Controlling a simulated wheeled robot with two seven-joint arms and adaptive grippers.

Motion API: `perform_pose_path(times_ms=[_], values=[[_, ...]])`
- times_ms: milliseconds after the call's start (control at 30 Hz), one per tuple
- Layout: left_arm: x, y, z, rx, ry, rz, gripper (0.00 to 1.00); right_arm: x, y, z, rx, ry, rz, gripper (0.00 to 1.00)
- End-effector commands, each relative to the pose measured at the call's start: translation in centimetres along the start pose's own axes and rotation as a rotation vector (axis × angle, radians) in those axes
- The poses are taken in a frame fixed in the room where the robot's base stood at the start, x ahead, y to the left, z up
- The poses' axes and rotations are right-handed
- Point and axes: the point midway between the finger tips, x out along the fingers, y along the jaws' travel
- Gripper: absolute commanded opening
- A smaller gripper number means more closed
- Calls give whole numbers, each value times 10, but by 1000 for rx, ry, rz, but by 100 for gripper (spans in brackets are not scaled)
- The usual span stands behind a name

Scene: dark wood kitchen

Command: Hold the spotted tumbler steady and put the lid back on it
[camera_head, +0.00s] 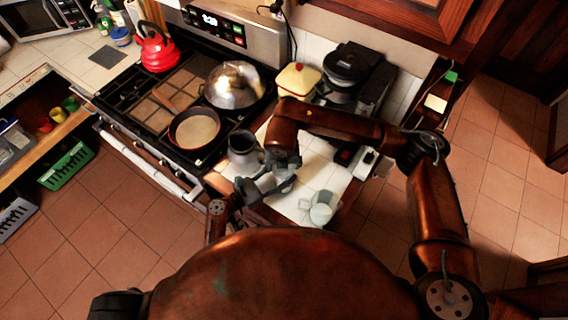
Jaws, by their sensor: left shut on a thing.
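A grey open-topped cup (243,147), which I take for the spotted tumbler, stands upright on the white counter just right of the stove. Its dark opening faces up and no lid is on it. Spots are too small to make out. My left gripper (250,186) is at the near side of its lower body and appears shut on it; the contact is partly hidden. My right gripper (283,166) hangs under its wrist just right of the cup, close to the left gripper. Its fingers are unclear. I cannot make out the lid.
A pale translucent vessel (322,208) stands on the counter's near right. A pan (194,128), a domed metal lid (234,84) and a red kettle (157,49) are on the stove. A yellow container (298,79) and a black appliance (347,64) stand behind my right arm.

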Motion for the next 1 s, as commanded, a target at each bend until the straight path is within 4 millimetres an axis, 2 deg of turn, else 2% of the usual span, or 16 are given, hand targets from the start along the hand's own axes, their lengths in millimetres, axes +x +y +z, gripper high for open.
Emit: perform_pose_path(times_ms=[500, 600, 767, 800, 1000], values=[[0, -1, 0, 1, 0, -3, 0, 1, 5, 4, 1141, 1, -318, 39], [0, -1, 0, 1, 0, -3, 0, 1, 5, 5, 1309, 1, -365, 39], [0, -1, 0, 1, 0, -4, 0, 1, 4, 5, 1304, -1, -361, 39], [0, -2, 0, 1, 0, -4, 0, 1, 4, 6, 1304, -1, -360, 58], [0, -1, 0, 1, -1, -3, 0, 1, 4, 5, 1302, -1, -360, 72]])
